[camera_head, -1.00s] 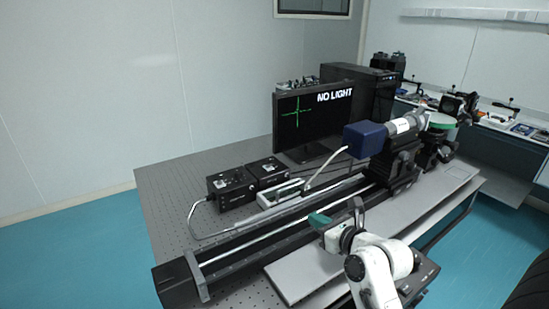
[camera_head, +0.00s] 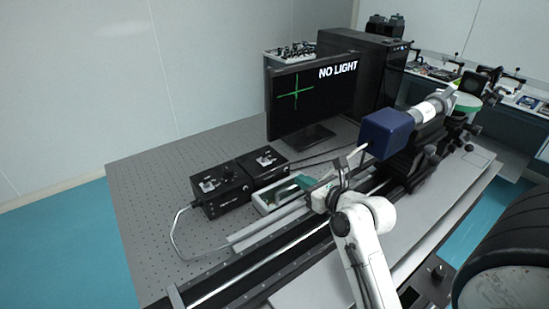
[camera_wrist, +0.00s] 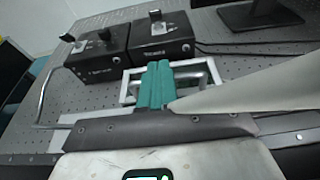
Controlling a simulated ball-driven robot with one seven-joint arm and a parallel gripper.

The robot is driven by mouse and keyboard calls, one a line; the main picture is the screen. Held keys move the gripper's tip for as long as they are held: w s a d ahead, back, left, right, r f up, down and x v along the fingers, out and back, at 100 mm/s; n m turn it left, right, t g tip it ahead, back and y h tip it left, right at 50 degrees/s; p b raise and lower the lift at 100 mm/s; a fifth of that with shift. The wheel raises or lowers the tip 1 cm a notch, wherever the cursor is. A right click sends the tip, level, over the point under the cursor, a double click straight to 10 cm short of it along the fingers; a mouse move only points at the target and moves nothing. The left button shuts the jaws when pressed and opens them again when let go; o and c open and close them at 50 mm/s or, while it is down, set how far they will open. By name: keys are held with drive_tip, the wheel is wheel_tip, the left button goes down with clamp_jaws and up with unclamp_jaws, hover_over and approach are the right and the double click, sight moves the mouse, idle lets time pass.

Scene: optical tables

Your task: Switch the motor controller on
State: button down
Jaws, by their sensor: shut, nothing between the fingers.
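Two black control boxes with switches on top stand side by side on the optical table: a left box (camera_head: 222,193) and a right box (camera_head: 263,168). Their labels are too small to read, so I cannot tell which is the motor controller. In the wrist view the left box (camera_wrist: 95,70) and the right box (camera_wrist: 160,46) lie beyond my fingers. My gripper (camera_head: 304,181), with green fingers, is shut and empty, over a white-framed tray (camera_head: 277,195) in front of the boxes. The fingers (camera_wrist: 158,82) touch neither box. The switch positions cannot be told.
A monitor (camera_head: 312,100) reading "NO LIGHT" with a green cross stands behind the boxes. A black rail (camera_head: 255,265) and a dark blue housing (camera_head: 386,134) lie to the front and right. A cable curves left of the boxes. The perforated table (camera_head: 150,180) is clear at left.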

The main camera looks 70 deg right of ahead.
drive_tip(key=shift+w+d, duration=0.1)
drive_tip(key=p, duration=0.1)
approach(267, 156)
drive_tip(key=f, duration=0.1)
drive_tip(key=w+f, duration=0.1)
drive_tip(key=d+f, duration=0.1)
drive_tip(key=shift+w, duration=0.25)
drive_tip(key=shift+w+d+r+p, duration=0.25)
drive_tip(key=shift+w+d, duration=0.1)
drive_tip(key=shift+w, duration=0.15)
drive_tip(key=shift+w+d+r+p, duration=0.25)
drive_tip(key=shift+w+d, duration=0.05)
drive_tip(key=shift+w, duration=0.15)
drive_tip(key=shift+w+d+r, duration=0.35)
drive_tip(key=shift+w+d, duration=0.05)
drive_tip(key=shift+w, duration=0.2)
